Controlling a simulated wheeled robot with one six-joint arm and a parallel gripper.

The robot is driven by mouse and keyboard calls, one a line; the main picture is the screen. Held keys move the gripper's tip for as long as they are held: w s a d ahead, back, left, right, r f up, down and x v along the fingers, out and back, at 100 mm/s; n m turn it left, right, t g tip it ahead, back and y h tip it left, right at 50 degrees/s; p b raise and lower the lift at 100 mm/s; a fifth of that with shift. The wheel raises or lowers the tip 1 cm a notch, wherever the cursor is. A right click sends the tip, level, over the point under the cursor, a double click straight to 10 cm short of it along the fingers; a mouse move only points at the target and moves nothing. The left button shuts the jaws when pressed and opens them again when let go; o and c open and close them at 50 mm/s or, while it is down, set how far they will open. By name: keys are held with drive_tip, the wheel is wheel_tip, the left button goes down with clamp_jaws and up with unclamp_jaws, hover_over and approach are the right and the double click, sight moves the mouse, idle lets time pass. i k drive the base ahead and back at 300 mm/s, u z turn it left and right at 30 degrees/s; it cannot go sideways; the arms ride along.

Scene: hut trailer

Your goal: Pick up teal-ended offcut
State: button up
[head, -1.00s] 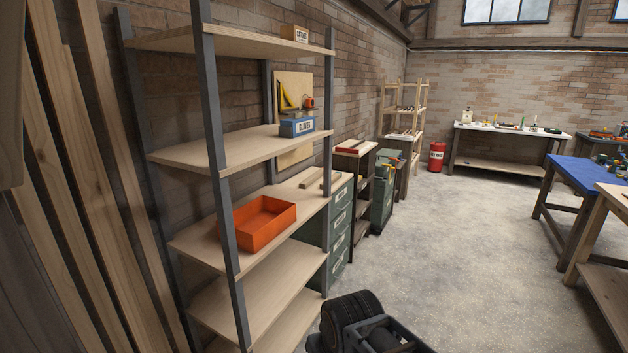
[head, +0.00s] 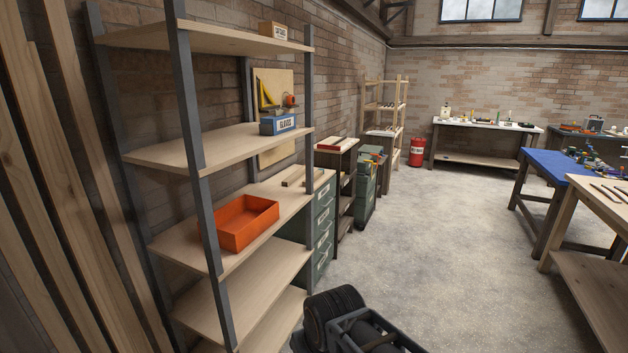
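I cannot make out a teal-ended offcut in the head view. Pale wooden pieces (head: 303,176) lie on top of the green drawer cabinet behind the shelf rack, but their end colours are too small to tell. Several dark strips (head: 608,191) lie on the wooden bench at the right edge, also too small to tell. My gripper's fingertips are not in view.
A metal-post shelf rack (head: 222,151) stands close on the left, holding an orange tray (head: 247,224) and a blue box (head: 278,124). A blue-topped bench (head: 545,165) and a wooden bench (head: 590,215) stand at right. The concrete floor (head: 430,240) between is clear.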

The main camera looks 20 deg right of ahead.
sight(320, 171)
drive_tip(key=z, duration=1.4)
drive_tip(key=i, duration=1.7)
drive_tip(key=u, duration=0.35)
drive_tip(key=i, duration=0.75)
drive_tip(key=u, duration=0.4)
